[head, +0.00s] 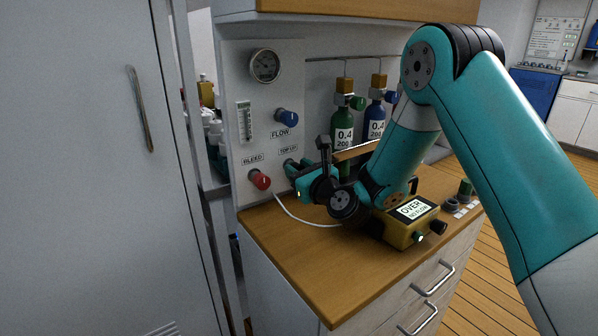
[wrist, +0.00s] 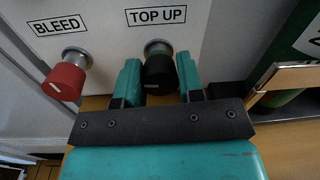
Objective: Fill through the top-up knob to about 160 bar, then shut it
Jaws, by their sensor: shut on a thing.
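The black top-up knob (wrist: 159,74) sits under the TOP UP label (wrist: 156,16) on the white panel (head: 228,100). My gripper (wrist: 160,84) is shut on it, one teal finger on each side. In the head view my gripper (head: 299,173) reaches the panel and mostly hides the knob. The round pressure gauge (head: 264,66) is at the panel's top; its reading is too small to tell. The red bleed knob (head: 260,180) is left of my gripper and apart from it. The blue flow knob (head: 287,117) is above.
A green cylinder (head: 344,118) and a blue cylinder (head: 375,119) stand right of the panel, behind my arm. A yellow meter (head: 400,234) showing "OVER" sits on the wooden counter (head: 310,270). A white hose (head: 287,212) lies nearby. The counter's front left is clear.

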